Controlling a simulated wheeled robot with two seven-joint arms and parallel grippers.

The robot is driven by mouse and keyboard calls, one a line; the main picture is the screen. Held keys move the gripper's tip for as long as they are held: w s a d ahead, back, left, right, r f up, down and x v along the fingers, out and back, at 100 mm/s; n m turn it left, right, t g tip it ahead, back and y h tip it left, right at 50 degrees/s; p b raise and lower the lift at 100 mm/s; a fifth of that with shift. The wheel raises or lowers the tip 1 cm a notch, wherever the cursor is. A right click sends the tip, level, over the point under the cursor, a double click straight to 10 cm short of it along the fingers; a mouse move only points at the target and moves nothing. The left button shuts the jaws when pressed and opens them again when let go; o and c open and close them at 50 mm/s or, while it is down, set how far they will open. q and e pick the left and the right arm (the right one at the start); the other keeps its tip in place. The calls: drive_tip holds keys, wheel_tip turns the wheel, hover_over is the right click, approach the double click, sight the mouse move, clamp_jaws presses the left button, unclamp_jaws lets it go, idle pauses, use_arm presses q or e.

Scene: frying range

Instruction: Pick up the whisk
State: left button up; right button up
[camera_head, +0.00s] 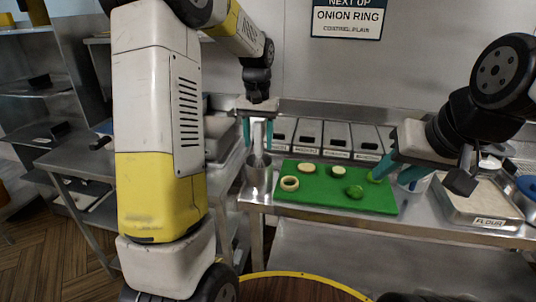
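The whisk (258,138) stands upright in a metal container (258,177) at the left end of the counter; its pale handle points up and its lower end is hidden inside. My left gripper (258,137) points down over the container, with its teal fingers on either side of the handle. A narrow gap seems to show between the fingers and the handle, so it looks open around it. My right gripper (391,178) is open, tilted down over the right edge of the green cutting board, and appears empty.
The green board (335,195) holds several onion slices and green pieces. Labelled bins (308,134) line the back. My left arm hides part of the left side.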

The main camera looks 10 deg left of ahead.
use_arm(q)
clamp_jaws()
